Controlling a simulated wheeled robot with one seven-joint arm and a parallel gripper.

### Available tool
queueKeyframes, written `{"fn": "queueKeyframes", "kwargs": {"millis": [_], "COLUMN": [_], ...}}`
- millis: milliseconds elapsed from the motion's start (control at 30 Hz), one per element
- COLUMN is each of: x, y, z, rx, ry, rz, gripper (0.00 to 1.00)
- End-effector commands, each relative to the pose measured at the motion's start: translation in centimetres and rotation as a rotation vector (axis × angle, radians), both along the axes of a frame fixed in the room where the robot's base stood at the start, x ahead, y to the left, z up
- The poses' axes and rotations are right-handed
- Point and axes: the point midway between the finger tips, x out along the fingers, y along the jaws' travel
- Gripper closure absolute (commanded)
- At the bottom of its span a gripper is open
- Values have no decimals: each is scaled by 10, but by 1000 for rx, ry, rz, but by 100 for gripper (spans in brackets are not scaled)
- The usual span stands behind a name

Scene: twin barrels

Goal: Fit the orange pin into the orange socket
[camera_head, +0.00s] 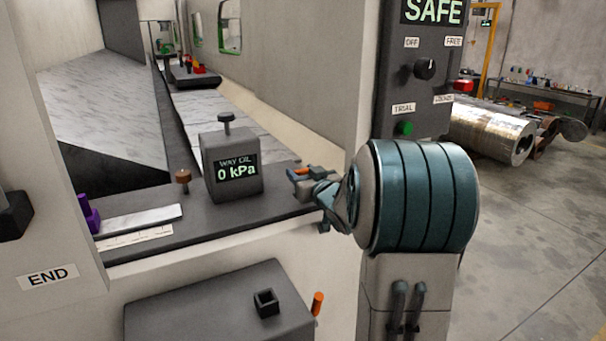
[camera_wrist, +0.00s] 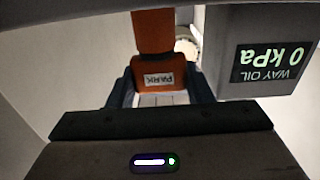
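In the wrist view an orange block labelled PARK (camera_wrist: 153,78) lies between the two dark fingers of my gripper (camera_wrist: 161,95), with a longer orange piece (camera_wrist: 153,32) beyond it. The fingers border the block closely on both sides; I cannot tell whether they press on it. In the head view my gripper (camera_head: 303,188) is at the ledge's right end, beside small orange parts (camera_head: 302,172). I cannot tell whether these are the pin or the socket. Another orange upright cylinder (camera_head: 317,303) shows at the right edge of the lower grey cabinet.
The WAY OIL gauge box (camera_head: 233,170), reading 0 kPa, stands just left of my gripper. A brown knob (camera_head: 183,178) and a purple part (camera_head: 90,214) are farther left. A dark square socket (camera_head: 266,303) sits on the lower cabinet (camera_head: 205,305). The control panel (camera_head: 425,70) rises behind my arm.

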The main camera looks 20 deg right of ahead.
Motion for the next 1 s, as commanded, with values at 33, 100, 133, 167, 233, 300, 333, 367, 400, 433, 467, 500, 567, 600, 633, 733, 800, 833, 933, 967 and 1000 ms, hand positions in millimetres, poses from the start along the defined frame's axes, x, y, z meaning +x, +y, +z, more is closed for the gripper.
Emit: {"fn": "queueKeyframes", "kwargs": {"millis": [33, 100, 133, 167, 233, 300, 333, 367, 400, 433, 467, 500, 567, 600, 633, 733, 800, 833, 933, 967, 1000], "x": [0, 0, 0, 0, 0, 0, 0, -1, -2, -4, -7, -11, -21, -28, -35, -59, -76, -82, -103, -109, -115], "y": [0, 0, 0, 0, 0, 0, 0, 0, 0, 0, -1, -1, -1, -1, -1, -2, -3, -3, -4, -4, -4], "z": [-2, -1, -1, -1, -1, -1, -1, -1, -1, -1, -1, -1, -1, -1, 0, 0, 0, 0, 0, 0, 0], "rx": [1, 1, 1, 1, 1, 1, 1, 1, 0, 0, 0, 0, -1, 0, 1, 0, -1, 0, -1, -1, 1], "ry": [4, 4, 3, 3, 3, 3, 3, 3, 3, 2, 3, 3, 3, 3, 2, 2, 3, 2, 2, 2, 3], "rz": [0, 0, 0, 0, 0, 0, 0, 0, -1, -1, -1, -2, -2, -2, -2, -4, -3, -3, -3, -3, -3], "gripper": [41, 30, 30, 30, 30, 30, 30, 30, 30, 30, 30, 30, 30, 30, 30, 30, 30, 30, 30, 30, 30]}}
